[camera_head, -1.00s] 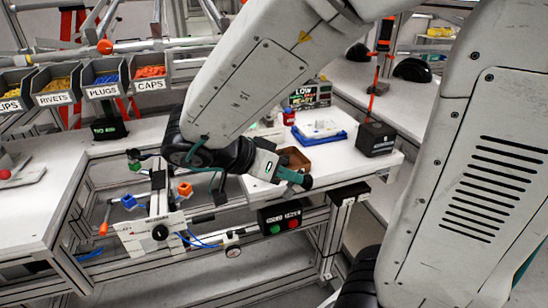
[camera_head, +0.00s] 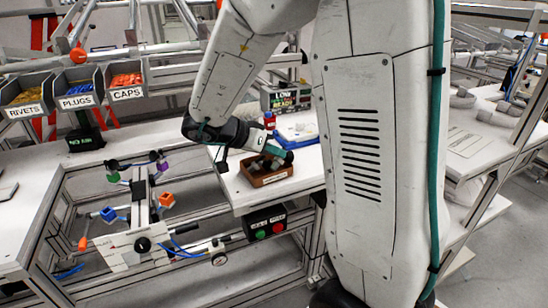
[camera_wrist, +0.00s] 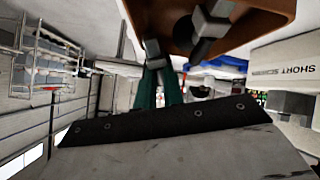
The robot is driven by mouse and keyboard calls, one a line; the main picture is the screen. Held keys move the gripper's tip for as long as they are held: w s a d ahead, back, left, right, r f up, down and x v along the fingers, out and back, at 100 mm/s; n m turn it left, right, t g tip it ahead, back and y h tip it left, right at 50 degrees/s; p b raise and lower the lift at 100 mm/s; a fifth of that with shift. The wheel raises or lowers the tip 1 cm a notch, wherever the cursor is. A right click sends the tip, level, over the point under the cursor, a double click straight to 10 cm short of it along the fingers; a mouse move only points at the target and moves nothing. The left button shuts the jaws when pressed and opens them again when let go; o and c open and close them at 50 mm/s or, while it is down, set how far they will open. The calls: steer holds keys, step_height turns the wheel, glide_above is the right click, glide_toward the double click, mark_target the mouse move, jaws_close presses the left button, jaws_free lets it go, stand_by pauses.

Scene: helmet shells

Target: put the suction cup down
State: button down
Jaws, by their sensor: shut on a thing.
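My gripper (camera_head: 280,153) is at the brown tray (camera_head: 267,181) on the white bench, with its fingers over or beside the rim. In the wrist view its teal fingers (camera_wrist: 160,84) are shut on a small grey piece (camera_wrist: 153,49), which I take for the suction cup. That piece is close to the tray (camera_wrist: 266,19), and I cannot tell whether it touches it. Another grey piece with a dark round end (camera_wrist: 208,27) shows against the tray. The held cup is too small and covered to make out in the head view.
A fixture with coloured cubes (camera_head: 140,225) stands left of the bench end. A blue tray (camera_head: 297,133) lies behind the brown one. A button box (camera_head: 265,226) hangs under the bench edge. Labelled bins (camera_head: 78,88) stand at upper left.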

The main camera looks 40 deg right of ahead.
steer(key=shift+f, duration=0.95)
steer(key=c, duration=1.5)
jaws_free()
